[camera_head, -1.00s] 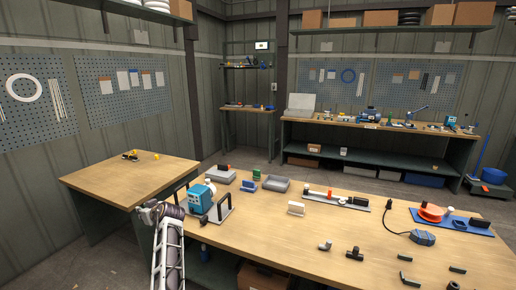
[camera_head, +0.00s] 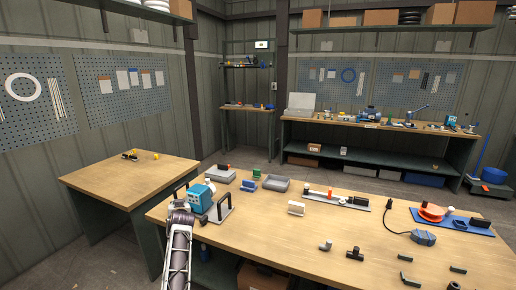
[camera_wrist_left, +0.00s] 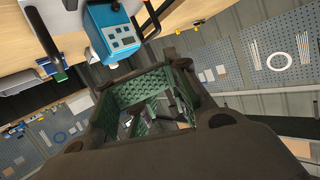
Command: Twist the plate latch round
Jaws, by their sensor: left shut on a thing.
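The blue dosing pump (camera_head: 200,198) stands on a light base plate (camera_head: 220,221) with black upright handles, at the left end of the long bench. The pump's blue face with a small screen also shows at the top of the left wrist view (camera_wrist_left: 112,38). My left gripper (camera_head: 178,207) is just left of the pump in the head view. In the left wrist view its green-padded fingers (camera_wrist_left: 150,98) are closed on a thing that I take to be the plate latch. The latch is mostly hidden by the fingers. My right gripper is not in view.
Black fittings lie at the front right.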

